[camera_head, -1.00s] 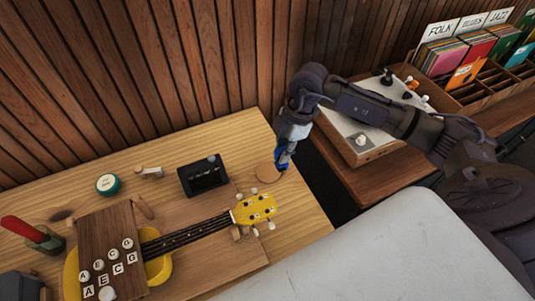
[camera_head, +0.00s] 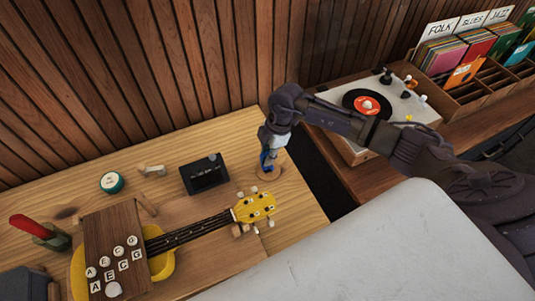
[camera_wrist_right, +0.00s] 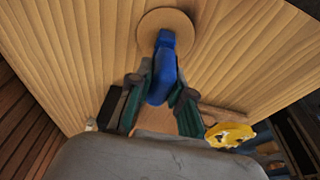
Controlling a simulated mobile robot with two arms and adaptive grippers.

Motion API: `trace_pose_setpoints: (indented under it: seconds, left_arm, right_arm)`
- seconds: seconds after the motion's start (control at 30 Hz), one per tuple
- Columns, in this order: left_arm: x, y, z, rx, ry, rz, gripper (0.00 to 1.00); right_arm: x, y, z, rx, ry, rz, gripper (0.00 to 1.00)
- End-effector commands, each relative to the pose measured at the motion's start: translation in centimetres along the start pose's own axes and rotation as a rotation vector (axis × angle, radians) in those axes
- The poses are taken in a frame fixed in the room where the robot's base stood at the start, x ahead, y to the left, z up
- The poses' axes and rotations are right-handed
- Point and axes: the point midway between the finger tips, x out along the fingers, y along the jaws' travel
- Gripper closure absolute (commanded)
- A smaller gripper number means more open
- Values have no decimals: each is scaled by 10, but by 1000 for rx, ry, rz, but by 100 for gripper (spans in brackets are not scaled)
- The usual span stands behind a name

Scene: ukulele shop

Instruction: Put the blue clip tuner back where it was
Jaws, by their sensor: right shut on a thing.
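The blue clip tuner (camera_head: 265,160) is between the fingers of my right gripper (camera_head: 268,154), at the right end of the wooden table. In the right wrist view the blue tuner (camera_wrist_right: 162,70) sits between the two fingers (camera_wrist_right: 162,98), which are shut on it. Its far end overlaps a round tan disc (camera_wrist_right: 180,22) on the table; the disc also shows in the head view (camera_head: 275,173). I cannot tell whether the tuner touches the disc. My left gripper is not in view.
A yellow ukulele (camera_head: 250,208) lies in front with its headstock near the disc. A black box (camera_head: 204,174) stands left of the gripper. A green round tin (camera_head: 111,182) is farther left. A record player (camera_head: 350,115) stands on a separate bench at the right, across a dark gap.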

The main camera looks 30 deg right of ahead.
Motion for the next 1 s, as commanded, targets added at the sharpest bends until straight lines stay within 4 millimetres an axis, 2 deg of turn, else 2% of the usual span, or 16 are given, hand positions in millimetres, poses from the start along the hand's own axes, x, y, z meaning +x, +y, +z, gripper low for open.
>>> trace_pose_setpoints:
  seconds: [0.07, 0.1, 0.23, 0.5, 0.67, 0.77, 1.0]
  left_arm:
    - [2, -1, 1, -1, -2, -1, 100]
    - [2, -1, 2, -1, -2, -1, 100]
    - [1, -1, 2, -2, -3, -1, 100]
    - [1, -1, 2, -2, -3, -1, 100]
    - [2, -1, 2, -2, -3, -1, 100]
    - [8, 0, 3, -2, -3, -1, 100]
    - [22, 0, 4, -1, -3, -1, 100]
  right_arm:
    - [3, 0, 1, 1, 0, 0, 100]
    - [3, 0, 1, 1, 0, 0, 77]
    - [3, 0, 1, 1, 0, 0, 55]
    - [2, 0, 1, 0, 0, 0, 55]
    - [-7, 1, 1, 0, -1, 2, 55]
    - [-23, 1, 2, 0, -2, 4, 55]
    - [-75, 1, 1, -2, -2, 5, 55]
